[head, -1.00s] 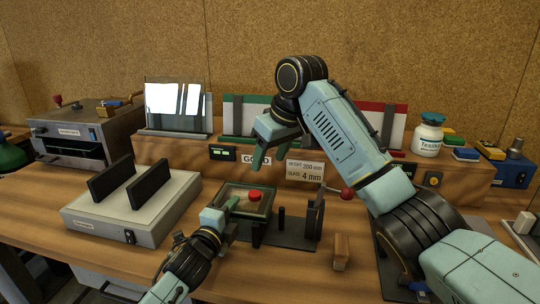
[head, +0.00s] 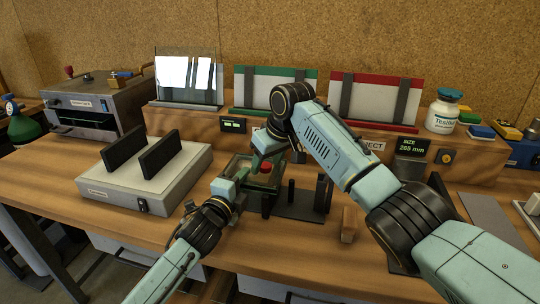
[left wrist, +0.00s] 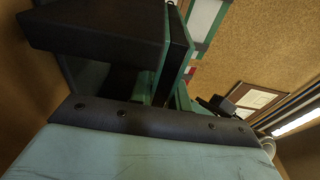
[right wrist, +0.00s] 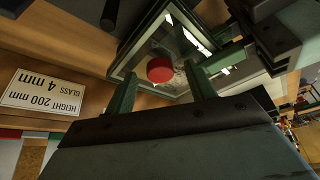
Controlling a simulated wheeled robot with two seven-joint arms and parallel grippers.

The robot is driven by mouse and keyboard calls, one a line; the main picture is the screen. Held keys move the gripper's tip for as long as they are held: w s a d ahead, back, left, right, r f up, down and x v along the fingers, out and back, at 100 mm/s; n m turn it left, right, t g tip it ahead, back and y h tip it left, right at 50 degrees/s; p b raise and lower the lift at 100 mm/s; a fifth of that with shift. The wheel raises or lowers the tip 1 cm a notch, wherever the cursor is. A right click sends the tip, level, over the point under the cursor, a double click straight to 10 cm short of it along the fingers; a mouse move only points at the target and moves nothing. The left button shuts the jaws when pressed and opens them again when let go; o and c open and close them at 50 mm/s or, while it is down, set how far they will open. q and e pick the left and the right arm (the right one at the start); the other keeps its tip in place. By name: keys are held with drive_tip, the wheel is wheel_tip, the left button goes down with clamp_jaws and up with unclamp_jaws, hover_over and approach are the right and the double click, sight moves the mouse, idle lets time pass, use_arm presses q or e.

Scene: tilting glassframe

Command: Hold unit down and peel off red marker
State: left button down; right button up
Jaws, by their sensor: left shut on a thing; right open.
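The unit is a small glass pane in a dark green frame (head: 236,163) on a dark fixture at the bench's middle. The red marker (head: 266,169) is a round red piece on its glass; it also shows in the right wrist view (right wrist: 160,69). My left gripper (head: 228,186) is shut on the near left edge of the frame; its contact is partly hidden. My right gripper (head: 268,157) is open just above the marker. In the right wrist view its green fingers (right wrist: 162,78) stand either side of the marker, with no visible contact.
A pale box with two black uprights (head: 150,187) stands left of the unit. Black posts (head: 318,193) and a small wooden block (head: 349,224) are to its right. A raised wooden shelf with panes and racks (head: 185,122) runs behind. Bare bench lies in front.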

sight(268, 166)
drive_tip(key=c, duration=1.1)
drive_tip(key=shift+r, duration=0.7)
idle(1.2)
drive_tip(key=shift+r, duration=3.4)
use_arm(q)
drive_tip(key=c, duration=1.2)
unclamp_jaws()
drive_tip(key=shift+c, duration=0.2)
drive_tip(key=shift+s, duration=0.1)
